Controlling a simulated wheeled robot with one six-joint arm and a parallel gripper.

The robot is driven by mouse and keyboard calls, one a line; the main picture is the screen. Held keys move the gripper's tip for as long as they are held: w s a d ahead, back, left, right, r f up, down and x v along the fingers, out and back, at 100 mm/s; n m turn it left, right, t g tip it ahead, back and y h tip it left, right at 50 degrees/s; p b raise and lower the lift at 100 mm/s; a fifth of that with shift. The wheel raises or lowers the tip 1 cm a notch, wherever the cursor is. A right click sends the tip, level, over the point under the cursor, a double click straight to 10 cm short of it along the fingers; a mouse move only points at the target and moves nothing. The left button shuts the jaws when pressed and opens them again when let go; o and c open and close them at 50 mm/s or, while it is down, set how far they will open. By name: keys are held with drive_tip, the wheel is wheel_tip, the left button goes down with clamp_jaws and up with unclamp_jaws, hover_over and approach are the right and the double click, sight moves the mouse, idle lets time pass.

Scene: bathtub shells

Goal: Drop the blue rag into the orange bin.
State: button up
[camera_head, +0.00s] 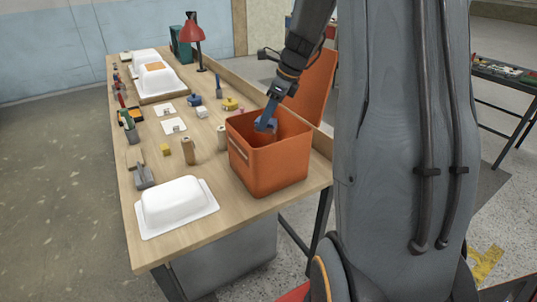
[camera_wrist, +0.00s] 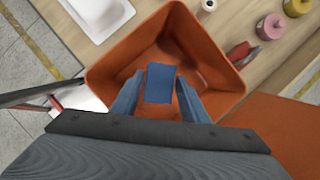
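The orange bin (camera_head: 268,165) stands on the near right part of the wooden workbench, its open top facing up. My gripper (camera_head: 265,127) points down into the bin's mouth. Part of the bin's floor is hidden behind the rag and my gripper.
A white tub shell (camera_head: 178,205) lies at the bench's near left corner. A red lamp (camera_head: 191,32), tape rolls and small tools lie farther back. An orange panel (camera_head: 316,85) stands behind the bin.

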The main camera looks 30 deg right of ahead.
drive_tip(key=o, duration=0.4)
drive_tip(key=shift+c, duration=0.2)
drive_tip(key=shift+r, duration=0.1)
drive_tip(key=b+v, duration=0.1)
drive_tip(key=v, duration=0.6)
drive_tip(key=shift+r, duration=0.35)
